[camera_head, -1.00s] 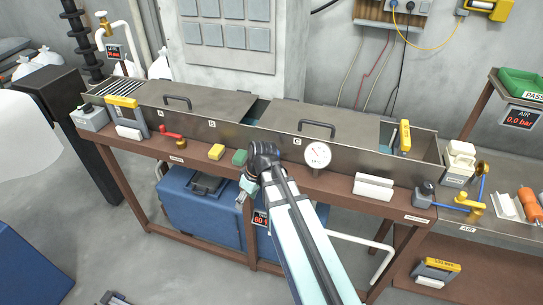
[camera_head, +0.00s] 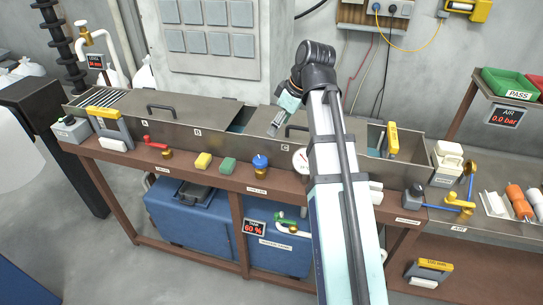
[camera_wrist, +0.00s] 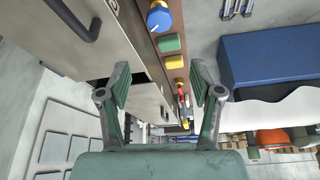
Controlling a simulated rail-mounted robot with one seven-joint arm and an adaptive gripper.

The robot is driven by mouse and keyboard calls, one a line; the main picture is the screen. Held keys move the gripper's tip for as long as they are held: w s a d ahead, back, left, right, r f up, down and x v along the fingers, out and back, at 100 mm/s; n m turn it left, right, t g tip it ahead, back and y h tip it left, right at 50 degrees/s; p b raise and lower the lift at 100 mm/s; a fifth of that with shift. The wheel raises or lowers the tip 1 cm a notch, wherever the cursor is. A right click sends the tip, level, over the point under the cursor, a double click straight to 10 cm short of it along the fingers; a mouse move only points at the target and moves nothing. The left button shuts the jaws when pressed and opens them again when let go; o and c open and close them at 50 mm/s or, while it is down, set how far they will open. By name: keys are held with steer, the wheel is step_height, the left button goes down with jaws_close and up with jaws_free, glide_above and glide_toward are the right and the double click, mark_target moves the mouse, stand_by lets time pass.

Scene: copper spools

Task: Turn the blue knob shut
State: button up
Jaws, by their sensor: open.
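The blue knob (camera_head: 261,162) stands on a brass-coloured base on the brown front ledge of the steel trough, right of the green block. It also shows in the wrist view (camera_wrist: 159,17) near the top, with a white mark on it. My gripper (camera_head: 273,125) hangs above the trough lids, above and behind the knob, apart from it. In the wrist view my gripper (camera_wrist: 161,85) has its two fingers spread wide with nothing between them. The knob lies beyond the fingertips there.
A yellow block (camera_head: 203,161) and a green block (camera_head: 228,166) sit left of the knob. A red-handled valve (camera_head: 157,145) is farther left. A round gauge (camera_head: 300,161) stands close on the right, partly behind my arm. A lid handle (camera_head: 294,129) rises behind.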

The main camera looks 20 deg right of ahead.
mark_target(260, 160)
steer(key=p+x, duration=0.2)
steer(key=x, duration=1.5)
steer(key=shift+d, duration=0.2)
steer(key=c, duration=0.9)
